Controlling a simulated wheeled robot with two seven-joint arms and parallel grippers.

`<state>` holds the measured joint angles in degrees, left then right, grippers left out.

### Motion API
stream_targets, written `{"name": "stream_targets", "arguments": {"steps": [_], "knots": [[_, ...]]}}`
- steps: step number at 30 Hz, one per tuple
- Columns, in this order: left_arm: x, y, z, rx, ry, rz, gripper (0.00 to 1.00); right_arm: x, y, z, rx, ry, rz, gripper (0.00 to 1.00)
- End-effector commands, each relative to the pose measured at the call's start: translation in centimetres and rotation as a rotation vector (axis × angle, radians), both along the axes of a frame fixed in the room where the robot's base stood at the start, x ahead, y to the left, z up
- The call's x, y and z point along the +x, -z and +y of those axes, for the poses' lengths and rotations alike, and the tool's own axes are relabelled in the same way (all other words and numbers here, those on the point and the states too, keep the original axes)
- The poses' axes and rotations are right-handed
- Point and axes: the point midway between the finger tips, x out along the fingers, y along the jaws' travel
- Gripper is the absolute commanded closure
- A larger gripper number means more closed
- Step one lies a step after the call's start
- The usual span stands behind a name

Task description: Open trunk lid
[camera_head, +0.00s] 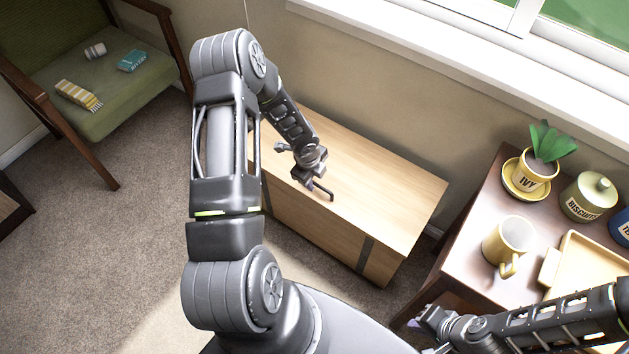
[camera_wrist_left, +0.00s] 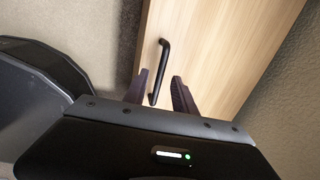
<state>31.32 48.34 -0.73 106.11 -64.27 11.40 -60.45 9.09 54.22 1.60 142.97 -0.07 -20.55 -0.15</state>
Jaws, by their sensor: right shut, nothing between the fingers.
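The trunk (camera_head: 375,180) is a light wooden box with dark straps, standing on the carpet against the wall, its lid shut. A dark bar handle (camera_head: 327,192) is on the lid near its front edge. My left gripper (camera_head: 313,184) is over the lid right at the handle, partly covering it. In the left wrist view its two fingers (camera_wrist_left: 160,92) are apart, and the near end of the handle (camera_wrist_left: 163,62) shows between them; I cannot tell whether they touch it. My right gripper (camera_head: 428,322) is shut and empty, low beside the side table, away from the trunk.
The side table (camera_head: 478,255) at right holds a potted ivy (camera_head: 538,165), a biscuit jar (camera_head: 588,198), a yellow mug (camera_head: 508,240) and a tray (camera_head: 590,262). A green chair (camera_head: 110,110) stands at far left. The window sill (camera_head: 450,60) runs above the trunk.

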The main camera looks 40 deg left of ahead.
Motion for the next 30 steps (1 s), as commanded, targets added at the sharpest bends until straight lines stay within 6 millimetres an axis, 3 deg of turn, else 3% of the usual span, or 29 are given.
{"name": "stream_targets", "arguments": {"steps": [3, 12, 24, 30], "knots": [[0.19, 0.93, -0.01, 0.0, 0.001, -0.001, 0.68, 0.0, 0.18, 0.0, 0.0, 0.0, 0.0, 1.0], [0.23, 1.06, -0.01, 0.0, 0.001, -0.001, 0.68, 0.0, 0.16, 0.0, 0.0, 0.0, 0.0, 1.0], [0.22, 1.04, -0.02, 0.0, 0.0, -0.001, 1.0, 0.0, 0.16, 0.0, 0.0, 0.0, 0.0, 1.0], [0.22, 1.04, -0.02, 0.0, 0.0, -0.001, 1.0, 0.0, 0.16, 0.0, 0.0, 0.0, 0.0, 1.0]]}}
